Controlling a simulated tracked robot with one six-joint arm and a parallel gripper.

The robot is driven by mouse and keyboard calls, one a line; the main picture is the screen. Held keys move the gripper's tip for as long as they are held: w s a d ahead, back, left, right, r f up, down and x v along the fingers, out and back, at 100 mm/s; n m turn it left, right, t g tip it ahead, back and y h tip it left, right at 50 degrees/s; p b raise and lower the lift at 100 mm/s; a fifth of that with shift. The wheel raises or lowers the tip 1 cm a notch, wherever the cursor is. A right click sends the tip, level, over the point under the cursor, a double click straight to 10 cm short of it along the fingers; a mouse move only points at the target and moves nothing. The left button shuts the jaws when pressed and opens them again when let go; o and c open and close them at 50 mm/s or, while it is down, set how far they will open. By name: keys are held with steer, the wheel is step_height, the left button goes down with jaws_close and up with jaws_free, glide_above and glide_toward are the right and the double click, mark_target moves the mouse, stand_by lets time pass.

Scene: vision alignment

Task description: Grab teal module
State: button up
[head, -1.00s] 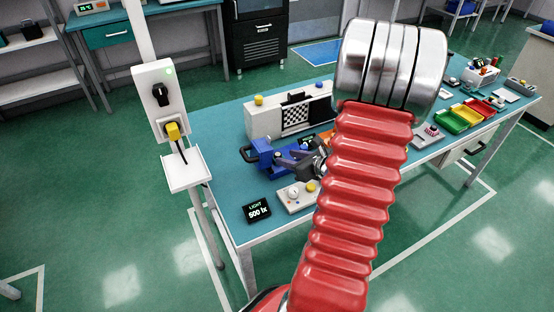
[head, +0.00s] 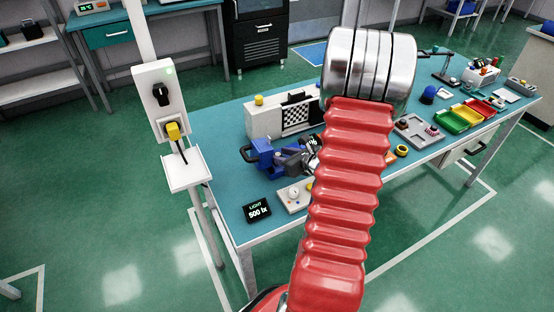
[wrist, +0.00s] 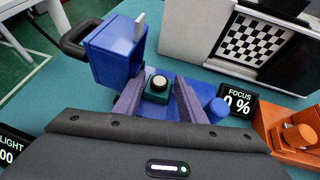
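The teal module (wrist: 157,90) is a small dark teal block with a round pale knob on top. In the wrist view it sits in the blue fixture (wrist: 118,52), between the two purple-grey fingers of my gripper (wrist: 159,95). The fingers stand apart, one on each side of it; whether they touch its sides I cannot tell. In the head view my gripper (head: 296,160) is low beside the blue fixture (head: 262,152), partly behind my red arm, and the module cannot be made out.
A checkerboard panel (wrist: 246,42) stands behind the fixture. The light display (head: 257,211) reads 500 lx at the bench's front left. Coloured bins (head: 459,119) stand farther right.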

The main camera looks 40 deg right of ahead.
steer(key=shift+c, duration=0.5)
steer(key=c, duration=0.6)
steer(key=shift+r, duration=0.15)
